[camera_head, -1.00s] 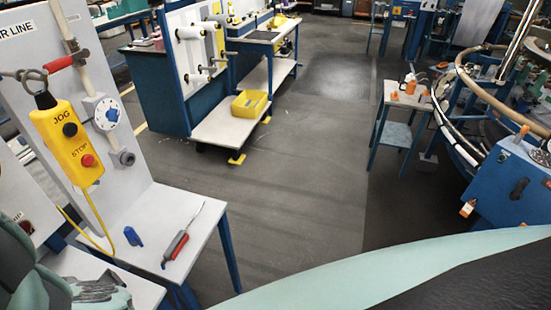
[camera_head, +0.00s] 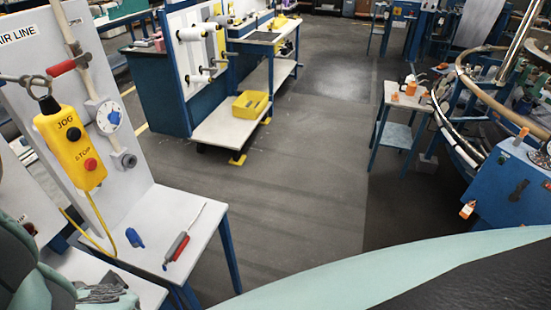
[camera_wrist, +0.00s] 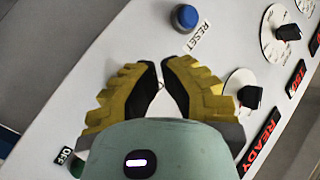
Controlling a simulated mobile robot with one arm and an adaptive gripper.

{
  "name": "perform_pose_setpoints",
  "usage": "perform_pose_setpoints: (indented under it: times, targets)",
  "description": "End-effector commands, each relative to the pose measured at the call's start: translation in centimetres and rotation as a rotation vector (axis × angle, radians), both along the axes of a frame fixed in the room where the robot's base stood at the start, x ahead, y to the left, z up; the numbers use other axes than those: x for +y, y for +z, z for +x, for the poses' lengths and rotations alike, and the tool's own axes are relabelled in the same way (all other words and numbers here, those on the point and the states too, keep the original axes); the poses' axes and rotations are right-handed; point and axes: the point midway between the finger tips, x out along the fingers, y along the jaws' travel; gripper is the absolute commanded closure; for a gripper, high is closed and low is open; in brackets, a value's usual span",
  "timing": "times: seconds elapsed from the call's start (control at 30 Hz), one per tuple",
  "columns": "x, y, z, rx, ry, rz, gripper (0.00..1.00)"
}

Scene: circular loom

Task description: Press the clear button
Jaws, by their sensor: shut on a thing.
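In the wrist view my gripper (camera_wrist: 162,63) shows two ridged yellow fingers, their tips brought close together over a pale panel (camera_wrist: 112,42). What lies between them cannot be made out. A round blue button (camera_wrist: 185,17) with a dark collar sits on the panel beyond the fingertips, a little to the right and apart from them. The label beside it reads RESET (camera_wrist: 199,37). No label reading clear is visible. In the head view my arm is at the lower left corner, and the fingers cannot be made out there.
Black knobs (camera_wrist: 288,33) on white dials are at the panel's right, with a READY sign (camera_wrist: 262,139). An OFF label (camera_wrist: 65,156) is lower left. In the head view a yellow JOG/STOP pendant (camera_head: 72,158) hangs above a white table (camera_head: 208,232) holding a red-grey tool (camera_head: 177,246).

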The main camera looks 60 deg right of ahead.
Motion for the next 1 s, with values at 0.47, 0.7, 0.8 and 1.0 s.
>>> perform_pose_setpoints:
  times: [0.47,0.7,0.8,1.0]
  targets:
    - [-0.7,-0.1,-1.0,0.004,-0.008,-0.002,1.0]
    - [-1.3,0.0,-3.3,0.003,-0.007,-0.001,1.0]
    - [-1.6,-0.1,-4.1,0.004,-0.008,-0.002,1.0]
    - [-1.7,0.0,-4.8,0.002,-0.008,0.0,1.0]
